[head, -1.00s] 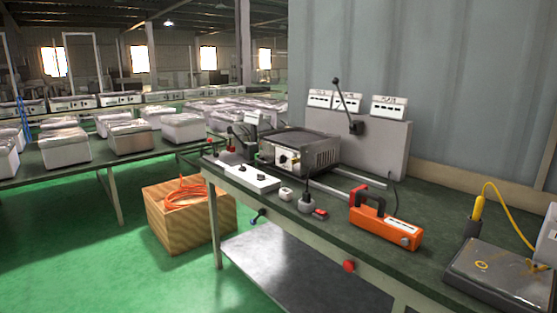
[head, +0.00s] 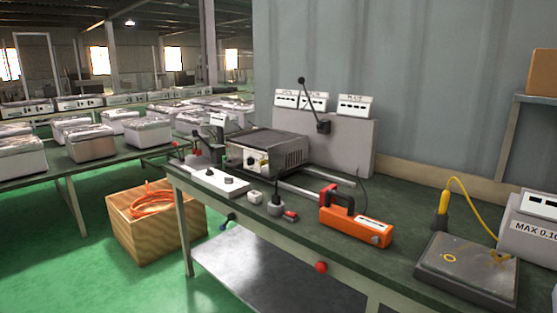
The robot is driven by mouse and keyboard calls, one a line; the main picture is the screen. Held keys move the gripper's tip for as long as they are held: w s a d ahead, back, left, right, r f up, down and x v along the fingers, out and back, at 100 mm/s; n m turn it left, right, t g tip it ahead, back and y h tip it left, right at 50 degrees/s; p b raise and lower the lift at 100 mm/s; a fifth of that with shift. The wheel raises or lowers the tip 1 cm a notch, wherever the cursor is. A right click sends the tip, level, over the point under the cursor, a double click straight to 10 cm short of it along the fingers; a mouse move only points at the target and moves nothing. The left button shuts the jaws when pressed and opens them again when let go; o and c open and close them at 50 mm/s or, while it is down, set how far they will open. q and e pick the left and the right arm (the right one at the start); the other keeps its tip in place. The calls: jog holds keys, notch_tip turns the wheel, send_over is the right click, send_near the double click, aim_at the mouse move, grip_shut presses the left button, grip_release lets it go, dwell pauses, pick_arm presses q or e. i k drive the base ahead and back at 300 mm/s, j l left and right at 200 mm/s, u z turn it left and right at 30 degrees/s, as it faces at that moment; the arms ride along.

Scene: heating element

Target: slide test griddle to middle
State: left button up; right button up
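The test griddle (head: 266,150), a dark-topped box with a light front panel and a knob, sits on rails (head: 328,174) at the left part of the green-topped workbench (head: 400,220). Its right side is vented. A grey upright panel (head: 345,145) with a black lever (head: 315,110) stands behind it. Neither of my grippers shows in the head view.
On the bench are a white switch box (head: 218,182), an orange handheld device (head: 355,224) and a dark flat plate (head: 466,268) with a yellow-cabled probe (head: 442,208). A wooden crate (head: 150,235) stands on the floor at left. Green floor lies open in front.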

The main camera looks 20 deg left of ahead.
aim_at(287, 151)
jog(key=i+j+z, duration=0.15)
jog(key=j+z, duration=0.2)
jog(key=i+j+z, duration=0.1)
jog(key=j+z, duration=0.6)
jog(key=j, duration=0.6)
jog(key=j+z, duration=0.25)
jog(key=j, duration=2.55)
